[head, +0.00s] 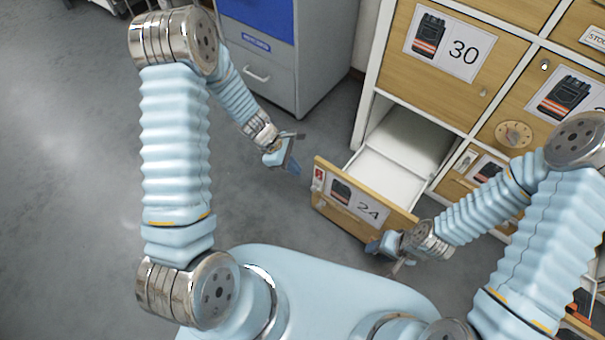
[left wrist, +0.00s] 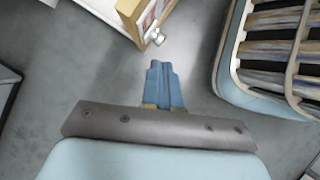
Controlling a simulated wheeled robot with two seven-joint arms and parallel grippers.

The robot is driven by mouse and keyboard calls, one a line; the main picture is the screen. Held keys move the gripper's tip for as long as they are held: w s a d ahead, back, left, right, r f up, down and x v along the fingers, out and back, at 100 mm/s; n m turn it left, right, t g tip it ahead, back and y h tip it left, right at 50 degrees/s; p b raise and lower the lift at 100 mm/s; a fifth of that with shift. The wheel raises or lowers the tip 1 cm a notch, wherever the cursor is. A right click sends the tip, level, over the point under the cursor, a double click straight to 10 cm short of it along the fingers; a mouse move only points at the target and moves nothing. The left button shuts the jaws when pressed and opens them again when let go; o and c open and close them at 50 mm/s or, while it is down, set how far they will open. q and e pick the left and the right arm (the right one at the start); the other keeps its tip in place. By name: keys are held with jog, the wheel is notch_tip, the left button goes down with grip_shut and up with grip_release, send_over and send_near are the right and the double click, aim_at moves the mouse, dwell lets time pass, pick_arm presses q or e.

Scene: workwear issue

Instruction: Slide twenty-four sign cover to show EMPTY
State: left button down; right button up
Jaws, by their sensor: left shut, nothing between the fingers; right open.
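The drawer marked 24 (head: 366,209) is pulled out of the wooden cabinet, and its white inside looks empty. A small red and white sign (head: 318,179) is on the left end of its front; its wording is too small to read. My left gripper (head: 293,166) is shut and empty, left of the sign and apart from it. In the left wrist view its blue fingers (left wrist: 164,86) are together, below the drawer's front edge (left wrist: 143,14) and a small metallic knob (left wrist: 157,38). My right gripper (head: 376,247) is open, close to the lower right of the drawer front; contact is unclear.
The door marked 30 (head: 448,50) is above the open drawer. A round wooden dial (head: 514,134) is on the cabinet to the right. A grey and blue cabinet (head: 272,83) stands behind my left gripper. The grey floor on the left is clear.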

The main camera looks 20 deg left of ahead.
pick_arm(q)
jog(key=v, duration=0.5)
jog(key=shift+a+r+p, duration=0.15)
jog(key=shift+p, duration=0.15)
jog(key=s+d+f+m, duration=0.5)
jog(key=s+m, duration=0.2)
jog(key=m, duration=0.1)
jog(key=s+d+f+m+y, duration=0.1)
jog(key=s+d+f+m, duration=0.3)
jog(key=s+m, duration=0.3)
jog(key=shift+s+d+f+m+y, duration=0.3)
jog(key=shift+s+d+f+m, duration=0.15)
jog(key=shift+m, duration=0.75)
jog(key=shift+w+f, duration=0.1)
